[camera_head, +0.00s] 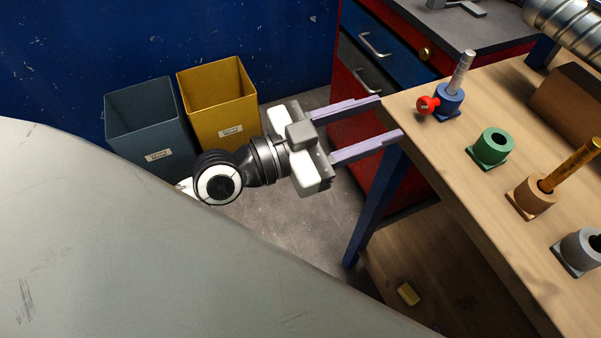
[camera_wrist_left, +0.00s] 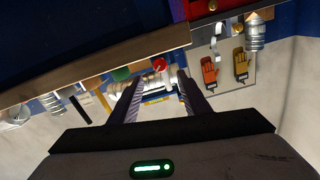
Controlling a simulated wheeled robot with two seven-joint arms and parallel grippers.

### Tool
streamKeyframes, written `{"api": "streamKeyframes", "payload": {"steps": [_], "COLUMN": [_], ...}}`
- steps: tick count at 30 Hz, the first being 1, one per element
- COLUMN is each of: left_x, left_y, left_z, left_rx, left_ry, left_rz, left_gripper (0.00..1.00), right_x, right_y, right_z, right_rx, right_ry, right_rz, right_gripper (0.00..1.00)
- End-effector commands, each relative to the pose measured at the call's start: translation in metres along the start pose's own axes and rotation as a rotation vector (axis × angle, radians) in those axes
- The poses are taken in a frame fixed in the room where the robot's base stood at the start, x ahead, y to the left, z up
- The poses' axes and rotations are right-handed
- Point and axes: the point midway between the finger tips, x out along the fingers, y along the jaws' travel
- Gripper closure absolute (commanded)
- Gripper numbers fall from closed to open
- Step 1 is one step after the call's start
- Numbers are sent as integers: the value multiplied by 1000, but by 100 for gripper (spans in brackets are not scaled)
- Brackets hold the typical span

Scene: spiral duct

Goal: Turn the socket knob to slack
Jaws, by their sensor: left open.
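The red knob (camera_head: 428,104) sticks out from the left side of a small blue socket (camera_head: 448,103) near the corner of the wooden bench. A grey ribbed rod (camera_head: 462,71) stands slightly tilted in the socket. My left gripper (camera_head: 391,116) is open and empty, its two purple fingers pointing right at the bench edge. The knob is just beyond the fingertips, apart from them. The left wrist view looks between the fingers (camera_wrist_left: 160,75). A red round part (camera_wrist_left: 120,73) shows there beside one finger, but I cannot tell surely that it is the knob. My right gripper is not in view.
On the bench (camera_head: 408,107) stand a green socket (camera_head: 492,147), a tan socket (camera_head: 532,198) with a yellow rod, and a grey socket (camera_head: 578,251). A red and blue drawer cabinet (camera_head: 385,75) stands behind. Blue-grey (camera_head: 140,115) and yellow (camera_head: 220,95) bins stand left.

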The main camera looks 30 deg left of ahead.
Motion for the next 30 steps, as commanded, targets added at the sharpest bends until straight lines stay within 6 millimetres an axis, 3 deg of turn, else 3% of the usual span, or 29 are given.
{"api": "streamKeyframes", "payload": {"steps": [3,14,30], "left_x": [-21,-28,-62], "left_y": [1,2,22], "left_z": [6,78,179], "left_rx": [-6,-106,-233], "left_ry": [-13,-179,-420], "left_rz": [0,-71,-162], "left_gripper": [57,57,57], "right_x": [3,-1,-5], "right_y": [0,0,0], "right_z": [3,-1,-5], "right_rx": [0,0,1], "right_ry": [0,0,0], "right_rz": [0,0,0], "right_gripper": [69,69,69]}}
